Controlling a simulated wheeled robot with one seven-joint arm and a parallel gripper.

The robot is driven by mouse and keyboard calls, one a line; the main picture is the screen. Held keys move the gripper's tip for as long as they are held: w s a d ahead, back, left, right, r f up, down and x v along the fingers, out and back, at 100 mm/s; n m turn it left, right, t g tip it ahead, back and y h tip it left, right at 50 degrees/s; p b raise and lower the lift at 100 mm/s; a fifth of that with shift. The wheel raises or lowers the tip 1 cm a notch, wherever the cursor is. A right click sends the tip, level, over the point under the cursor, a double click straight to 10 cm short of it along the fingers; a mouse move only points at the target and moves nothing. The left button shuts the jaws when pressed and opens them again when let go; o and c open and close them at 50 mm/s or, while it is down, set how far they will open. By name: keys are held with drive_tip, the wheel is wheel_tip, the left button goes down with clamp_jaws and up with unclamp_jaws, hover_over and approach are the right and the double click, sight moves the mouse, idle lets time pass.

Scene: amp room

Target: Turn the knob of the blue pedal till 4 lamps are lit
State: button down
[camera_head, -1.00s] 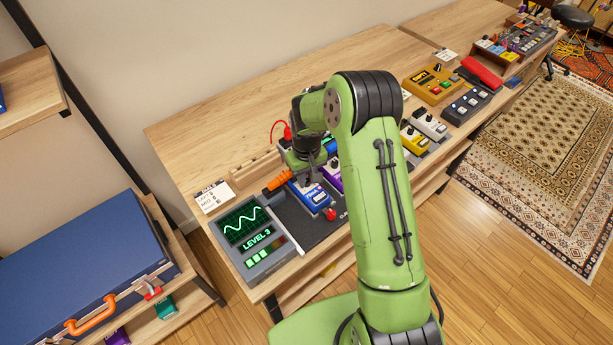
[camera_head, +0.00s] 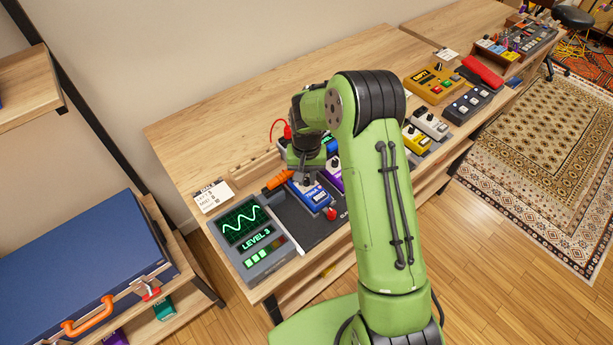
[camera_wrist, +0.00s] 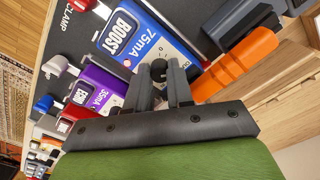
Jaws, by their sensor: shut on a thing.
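The blue pedal (camera_head: 316,196), marked BOOST 75mA in the wrist view (camera_wrist: 150,33), lies on the dark board. Its small black knob (camera_wrist: 159,68) is at the pedal's near end in the wrist view. My gripper (camera_wrist: 160,76) is shut on this knob, one finger on each side. In the head view my gripper (camera_head: 304,178) is over the pedal's upper end, and my arm hides part of it. The level display (camera_head: 257,240) reads LEVEL 3. Its lamp row (camera_head: 257,258) shows three green lamps lit.
A red piece (camera_head: 331,214) is at the blue pedal's front end. The wooden bench (camera_head: 200,130) is clear behind.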

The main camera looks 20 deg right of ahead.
drive_tip(key=shift+m, duration=0.4)
drive_tip(key=c, duration=1)
unclamp_jaws()
